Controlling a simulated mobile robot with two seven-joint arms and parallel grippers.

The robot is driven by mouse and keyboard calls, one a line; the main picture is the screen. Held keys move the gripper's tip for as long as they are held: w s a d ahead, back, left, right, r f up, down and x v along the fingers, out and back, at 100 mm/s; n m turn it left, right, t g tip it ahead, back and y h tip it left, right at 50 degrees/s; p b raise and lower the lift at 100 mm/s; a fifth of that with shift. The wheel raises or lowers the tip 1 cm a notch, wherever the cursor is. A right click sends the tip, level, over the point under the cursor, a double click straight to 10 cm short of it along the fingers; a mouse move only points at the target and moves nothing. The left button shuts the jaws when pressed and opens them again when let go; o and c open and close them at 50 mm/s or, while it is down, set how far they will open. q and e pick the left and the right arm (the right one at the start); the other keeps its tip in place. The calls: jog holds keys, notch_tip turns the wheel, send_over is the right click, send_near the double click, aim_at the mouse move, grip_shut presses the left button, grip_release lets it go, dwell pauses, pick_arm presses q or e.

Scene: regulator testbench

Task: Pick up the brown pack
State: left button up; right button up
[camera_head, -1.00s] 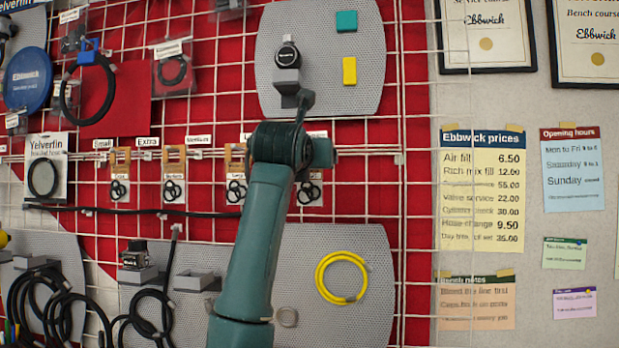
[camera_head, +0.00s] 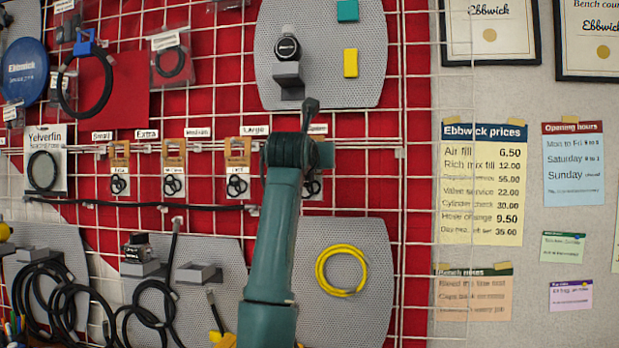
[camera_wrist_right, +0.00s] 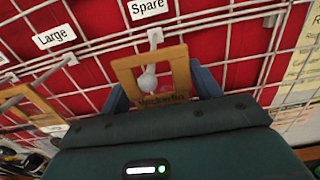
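A brown-topped pack hangs on the peg under the "Spare" label. In the right wrist view its brown open frame (camera_wrist_right: 152,76) shows close up; in the head view its dark rings (camera_head: 313,187) show beside my arm, which hides most of it. My right gripper (camera_wrist_right: 162,90) is at this pack, with a blue-grey finger on each side of the frame. The fingers look spread apart; contact with the pack cannot be made out. Similar brown-topped packs hang in the row to the left, including the one under "Large" (camera_head: 238,165). My left gripper is not in view.
The packs hang from a white wire grid (camera_head: 400,230) before a red wall. A watch on a stand (camera_head: 288,50) is above my right wrist. A yellow hose coil (camera_head: 341,270) hangs below right, and black hoses (camera_head: 150,315) hang lower left.

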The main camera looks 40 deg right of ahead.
jog(key=c, duration=0.6)
jog(key=shift+r, duration=0.15)
